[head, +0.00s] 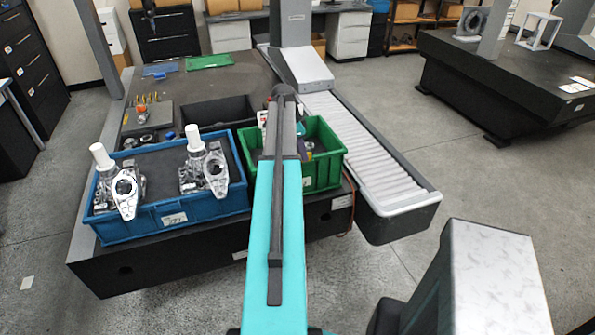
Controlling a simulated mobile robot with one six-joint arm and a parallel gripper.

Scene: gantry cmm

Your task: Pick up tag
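I cannot make out for sure which thing is the tag. A small white and red item (262,118) shows at the left of the green bin (325,176), partly hidden behind my teal arm. White labels are on the fronts of the blue bin (205,207) and the green bin. My arm reaches forward over the green bin and covers its middle. My gripper does not show; it is hidden beyond or below the arm.
The blue bin holds two silver castings (119,181) with white cylinders. Both bins stand on a dark table's front edge. A roller conveyor (360,150) runs along its right side. Behind are small parts, a black tray (217,110) and a green mat (209,62).

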